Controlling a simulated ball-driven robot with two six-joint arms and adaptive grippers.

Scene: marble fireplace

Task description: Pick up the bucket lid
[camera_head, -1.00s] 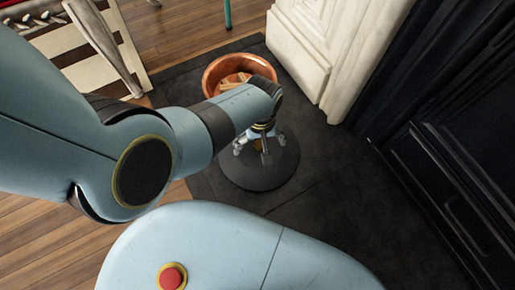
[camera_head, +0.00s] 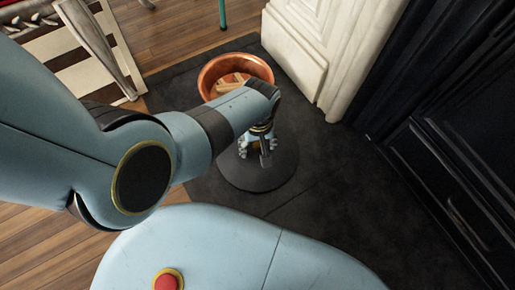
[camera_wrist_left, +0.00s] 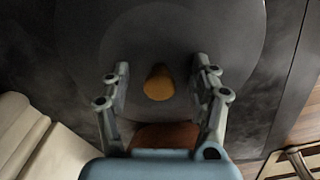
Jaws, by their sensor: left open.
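The bucket lid (camera_head: 256,183) is a dark round disc lying flat on the dark floor slab, in front of the copper bucket. It also shows in the wrist view as a dark disc (camera_wrist_left: 190,25) with an orange-brown knob (camera_wrist_left: 158,84). My left gripper (camera_head: 260,150) is over the lid, pointing down. In the wrist view its two fingers stand apart on either side of the knob, with a gap on each side. The gripper is open and holds nothing. In the head view my left wrist and fingers hide part of the lid and most of the knob. My right gripper does not show.
The copper bucket (camera_head: 212,73) with wood pieces inside stands just behind the lid. The white fireplace pillar (camera_head: 298,60) is to its right, and a dark panelled front (camera_head: 440,150) is further right. The dark slab right of the lid is clear.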

